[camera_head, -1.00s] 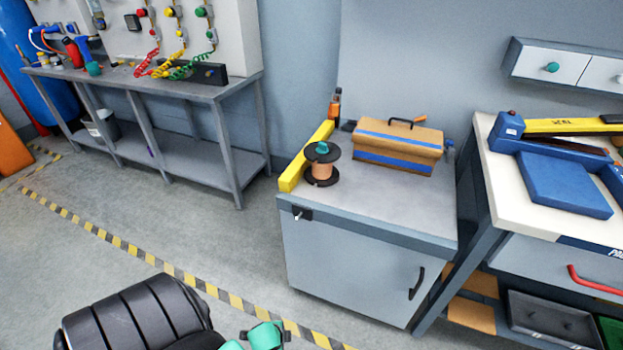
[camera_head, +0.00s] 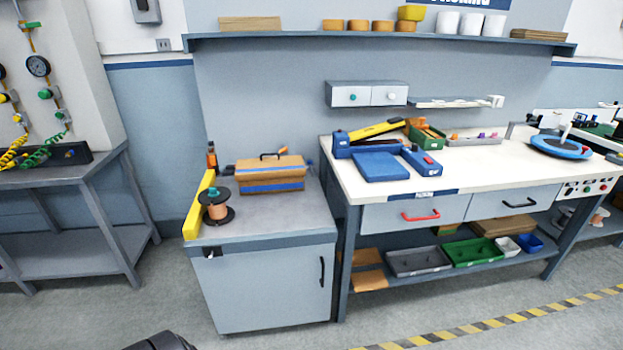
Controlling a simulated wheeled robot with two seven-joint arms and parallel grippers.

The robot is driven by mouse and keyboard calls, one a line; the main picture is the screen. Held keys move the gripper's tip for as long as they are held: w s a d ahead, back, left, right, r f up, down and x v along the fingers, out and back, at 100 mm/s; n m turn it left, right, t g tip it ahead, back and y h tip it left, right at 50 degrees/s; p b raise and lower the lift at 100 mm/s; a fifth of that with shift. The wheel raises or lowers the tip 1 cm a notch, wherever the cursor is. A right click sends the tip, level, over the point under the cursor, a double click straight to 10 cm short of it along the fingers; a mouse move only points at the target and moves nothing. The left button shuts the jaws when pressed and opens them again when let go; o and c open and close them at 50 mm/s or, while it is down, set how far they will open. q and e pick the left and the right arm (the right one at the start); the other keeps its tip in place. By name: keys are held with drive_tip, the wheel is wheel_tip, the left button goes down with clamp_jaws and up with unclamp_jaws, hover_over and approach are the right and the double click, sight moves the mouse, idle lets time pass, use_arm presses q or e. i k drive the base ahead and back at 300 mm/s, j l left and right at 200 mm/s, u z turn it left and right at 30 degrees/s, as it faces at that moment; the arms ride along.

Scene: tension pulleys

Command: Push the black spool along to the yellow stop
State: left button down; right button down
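The black spool (camera_head: 217,207) stands upright on the left part of a grey cabinet top, with copper-coloured winding between its black flanges and a teal knob on top. The yellow stop (camera_head: 199,206) is a long bar along the cabinet's left edge. The spool is close beside the bar's right side; I cannot tell whether they touch. Neither of my grippers shows in the head view. Only a dark part of my own body shows at the bottom edge.
A tan toolbox (camera_head: 270,175) with a blue stripe sits behind the spool on the cabinet (camera_head: 264,286). A bottle (camera_head: 212,157) stands at the back left corner. A white-topped workbench (camera_head: 465,176) is at the right, a grey table (camera_head: 66,173) at the left. The cabinet top's front right is clear.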

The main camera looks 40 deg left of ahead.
sight(218, 213)
drive_tip(key=j+z, duration=0.15)
drive_tip(key=j, duration=0.3)
drive_tip(key=k+j+z, duration=0.15)
drive_tip(key=j, duration=0.3)
drive_tip(key=j+z, duration=0.1)
drive_tip(key=j, duration=0.3)
drive_tip(key=k+j+z, duration=0.15)
drive_tip(key=j, duration=0.3)
drive_tip(key=k+j+z, duration=0.15)
drive_tip(key=j, duration=0.25)
drive_tip(key=k+j+z, duration=0.15)
drive_tip(key=j, duration=0.25)
drive_tip(key=k+j+z, duration=0.15)
drive_tip(key=j, duration=0.25)
drive_tip(key=k+j+z, duration=0.15)
drive_tip(key=j, duration=0.2)
